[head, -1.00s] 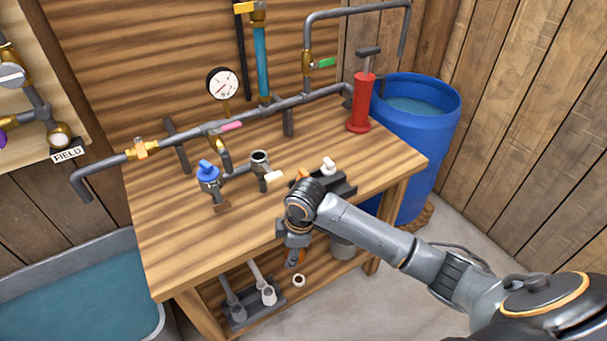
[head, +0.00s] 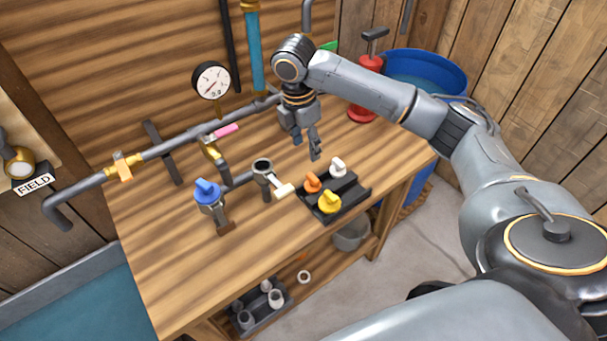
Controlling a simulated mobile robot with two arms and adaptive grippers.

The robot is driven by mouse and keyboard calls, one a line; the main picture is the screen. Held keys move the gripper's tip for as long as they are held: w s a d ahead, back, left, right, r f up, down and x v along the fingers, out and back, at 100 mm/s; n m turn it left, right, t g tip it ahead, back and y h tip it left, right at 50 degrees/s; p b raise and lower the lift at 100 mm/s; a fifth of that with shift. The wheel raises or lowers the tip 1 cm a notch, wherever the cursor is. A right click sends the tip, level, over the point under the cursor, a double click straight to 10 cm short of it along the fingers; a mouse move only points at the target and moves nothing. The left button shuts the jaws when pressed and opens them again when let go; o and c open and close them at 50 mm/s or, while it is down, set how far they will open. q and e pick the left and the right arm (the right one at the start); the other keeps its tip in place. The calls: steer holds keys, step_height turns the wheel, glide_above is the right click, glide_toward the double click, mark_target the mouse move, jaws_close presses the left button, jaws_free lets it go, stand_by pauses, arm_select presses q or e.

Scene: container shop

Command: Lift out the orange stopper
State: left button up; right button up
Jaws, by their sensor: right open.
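The orange stopper (head: 312,183) stands in a dark tray (head: 345,201) on the workbench, at the tray's left side. A yellow stopper (head: 329,202) stands just in front of it and a white stopper (head: 338,167) behind it to the right. My right gripper (head: 315,150) is open and empty. It points down above the bench, behind the tray and apart from the orange stopper. My left gripper is not in view.
Left of the tray are an upright pipe with an open top (head: 262,165) and a blue-handled valve (head: 208,192). A pressure gauge (head: 211,80) and pipe run stand behind. A red pump (head: 368,85) and blue barrel (head: 440,68) are at the back right. The bench's front left is clear.

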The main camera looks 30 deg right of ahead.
mark_target(313, 178)
steer(key=f, duration=0.2)
steer(key=s+f, duration=0.1)
steer(key=f, duration=0.1)
steer(key=d+f, duration=0.1)
steer(key=f, duration=0.1)
steer(key=shift+s+f+p, duration=0.15)
steer(key=shift+f+p, duration=0.15)
steer(key=shift+f, duration=0.3)
steer(key=f, duration=0.2)
steer(key=f+p, duration=0.1)
steer(key=f, duration=0.1)
steer(key=shift+d, duration=0.25)
steer(key=shift+f, duration=0.4)
steer(key=shift+d+f, duration=0.1)
steer(key=shift+f, duration=0.05)
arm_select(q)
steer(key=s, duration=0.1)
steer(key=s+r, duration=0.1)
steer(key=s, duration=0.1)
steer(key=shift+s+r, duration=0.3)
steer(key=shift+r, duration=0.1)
arm_select(e)
steer(key=c, duration=1)
